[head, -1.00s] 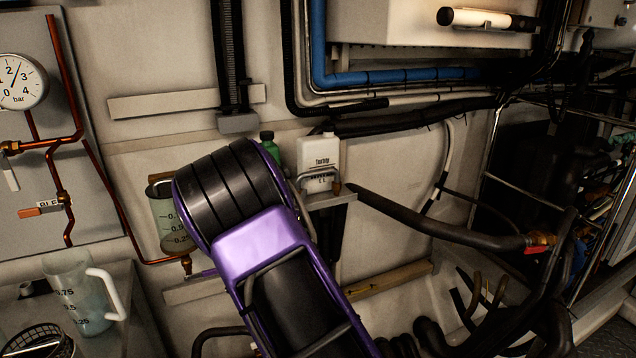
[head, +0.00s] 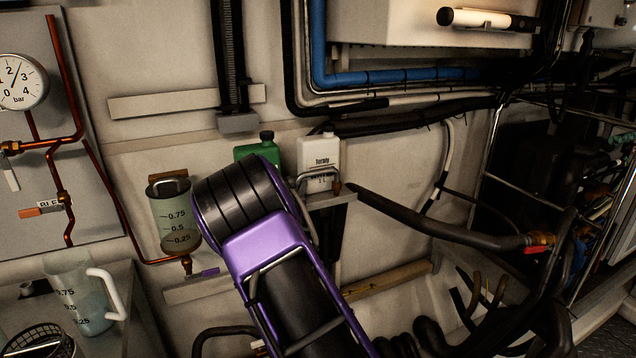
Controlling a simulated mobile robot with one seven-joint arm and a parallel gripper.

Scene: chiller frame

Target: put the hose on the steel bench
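A grey bent hose (head: 320,173) with a brass-coloured end is at the small wall shelf, in front of a white bottle. A grey length beside my arm seems to continue it downward; my arm partly hides it. A thicker black hose (head: 430,224) runs right to a brass valve with a red handle. I cannot tell for certain which hose is meant. What looks like the steel bench (head: 128,335) is at the lower left, partly cut off. My purple and black arm rises from the bottom middle. My gripper is not visible, so its hold cannot be seen.
A clear jug (head: 82,298) and a dark wire basket (head: 40,342) stand on the bench. A graduated vessel (head: 172,215) is on the wall. A green bottle (head: 262,146) and the white bottle (head: 318,155) stand near the shelf. Dark hoses crowd the lower right.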

